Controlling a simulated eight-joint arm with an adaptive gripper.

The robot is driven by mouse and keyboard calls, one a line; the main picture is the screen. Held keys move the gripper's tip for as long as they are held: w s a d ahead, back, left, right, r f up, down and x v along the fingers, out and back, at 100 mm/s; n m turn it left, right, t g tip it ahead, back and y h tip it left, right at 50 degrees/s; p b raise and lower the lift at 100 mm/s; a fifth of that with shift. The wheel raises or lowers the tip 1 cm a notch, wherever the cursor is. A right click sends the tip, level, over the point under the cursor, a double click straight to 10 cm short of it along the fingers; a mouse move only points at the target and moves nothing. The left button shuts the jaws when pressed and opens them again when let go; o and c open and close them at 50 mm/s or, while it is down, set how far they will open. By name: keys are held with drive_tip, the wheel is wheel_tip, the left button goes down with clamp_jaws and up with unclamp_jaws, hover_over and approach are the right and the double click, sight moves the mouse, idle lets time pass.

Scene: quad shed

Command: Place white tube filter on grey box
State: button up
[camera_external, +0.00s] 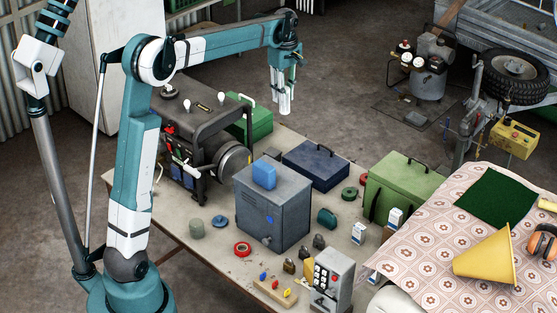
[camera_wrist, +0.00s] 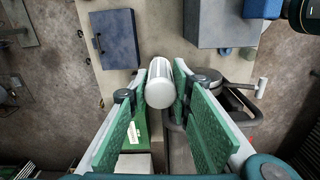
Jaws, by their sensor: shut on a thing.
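The white tube filter (camera_wrist: 160,85) is held between the green finger pads of my gripper (camera_wrist: 158,92) in the wrist view. Its rounded white end faces the camera. In the external view my gripper (camera_external: 284,100) hangs in the air above the back part of the table, and the filter is hard to tell from the fingers. The grey box (camera_external: 272,215) stands upright mid-table, to the front and left of my gripper in the picture. A small blue block (camera_external: 264,174) lies on its top. The grey box also shows at the top of the wrist view (camera_wrist: 215,25).
A dark blue toolbox (camera_external: 316,165) and a green case (camera_external: 400,190) stand right of the grey box. A generator (camera_external: 205,150) stands at left, with another green box (camera_external: 252,122) behind it. Small items, including a red tape roll (camera_external: 242,249), surround the grey box's front.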

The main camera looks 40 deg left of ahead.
drive_tip(key=w+a+f+p, duration=0.1)
drive_tip(key=w+a+f, duration=0.2)
drive_tip(key=w+a, duration=0.45)
drive_tip(key=w+a+f+p, duration=0.15)
drive_tip(key=w+a, duration=0.25)
drive_tip(key=a, duration=0.6)
hover_over(273, 152)
wheel_tip(273, 152, down, 19)
drive_tip(key=shift+a+r+m, duration=0.15)
drive_tip(key=shift+r+m, duration=0.05)
drive_tip(key=shift+m, duration=0.2)
drive_tip(key=shift+f, duration=0.1)
wheel_tip(273, 152, down, 6)
drive_tip(key=shift+f, duration=0.1)
drive_tip(key=shift+f, duration=1.8)
drive_tip(key=shift+f, duration=0.2)
